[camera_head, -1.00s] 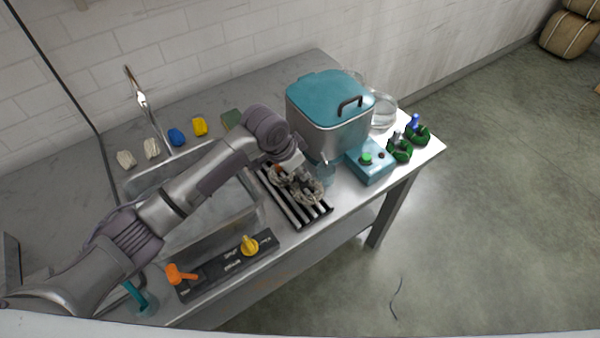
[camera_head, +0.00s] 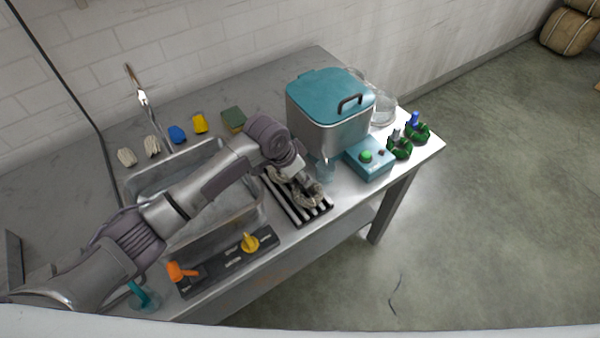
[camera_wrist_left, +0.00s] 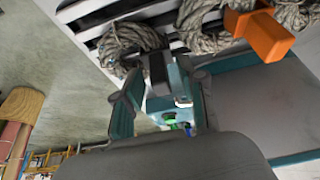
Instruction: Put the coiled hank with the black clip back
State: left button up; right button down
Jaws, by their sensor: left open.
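The slatted rack (camera_head: 285,207) stands on the steel table in the head view, with grey coiled hanks on it. One hank (camera_head: 310,197) shows beside my left gripper (camera_head: 303,182), which partly covers the rack. In the left wrist view a grey hank (camera_wrist_left: 128,38) lies on the slats, with a dark clip (camera_wrist_left: 158,68) beside it. My left gripper (camera_wrist_left: 160,82) is open there, its fingers on either side of the dark clip; I cannot tell if they touch it. Another hank (camera_wrist_left: 205,20) has an orange clip (camera_wrist_left: 260,36). My right gripper is out of view.
A sink (camera_head: 225,205) and a lever panel (camera_head: 222,262) are to the left.

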pick_arm(q)
jog(key=shift+a+r, duration=0.15)
jog(key=shift+r, duration=0.4)
jog(key=v, duration=1.1)
jog(key=shift+b, duration=0.45)
jog(key=shift+s, duration=0.15)
